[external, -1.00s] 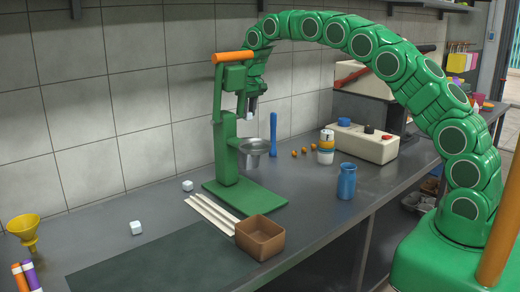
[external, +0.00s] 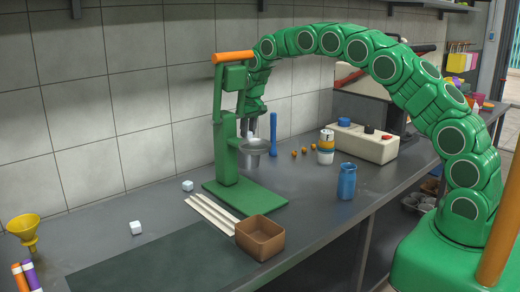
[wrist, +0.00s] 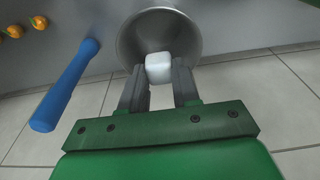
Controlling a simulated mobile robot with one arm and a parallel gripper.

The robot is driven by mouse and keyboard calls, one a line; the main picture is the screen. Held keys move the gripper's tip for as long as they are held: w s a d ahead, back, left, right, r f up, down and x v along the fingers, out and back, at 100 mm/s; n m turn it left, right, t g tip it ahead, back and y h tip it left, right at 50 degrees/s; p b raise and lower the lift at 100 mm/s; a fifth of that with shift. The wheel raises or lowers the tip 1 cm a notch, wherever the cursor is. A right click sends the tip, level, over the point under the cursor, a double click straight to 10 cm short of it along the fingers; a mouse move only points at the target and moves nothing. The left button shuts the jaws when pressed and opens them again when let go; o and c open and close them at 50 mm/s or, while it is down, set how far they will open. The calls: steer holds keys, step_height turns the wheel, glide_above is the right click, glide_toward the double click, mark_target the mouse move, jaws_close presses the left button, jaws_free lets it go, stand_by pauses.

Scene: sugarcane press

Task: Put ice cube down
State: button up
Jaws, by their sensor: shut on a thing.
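A white ice cube (wrist: 159,68) sits between the fingertips of my gripper (wrist: 160,82) in the wrist view. My gripper (external: 250,130) is shut on it, just above the silver metal cup (external: 254,148) of the green press (external: 229,150). In the wrist view the cup (wrist: 180,22) opens right beyond the cube, and the cube overlaps its rim. I cannot tell whether the cube touches the cup. Two other ice cubes lie on the counter, one near the press (external: 187,185) and one farther left (external: 136,227).
A blue muddler (external: 273,135) stands beside the cup. Sugarcane sticks (external: 212,214) and a brown box (external: 260,238) lie in front of the press. A blue jar (external: 346,182), small orange fruits (external: 304,152) and a yellow funnel (external: 24,230) are also on the counter.

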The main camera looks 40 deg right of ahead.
mark_target(249, 132)
steer(key=shift+f, duration=1.75)
steer(key=o, duration=1.1)
steer(key=shift+r, duration=3.5)
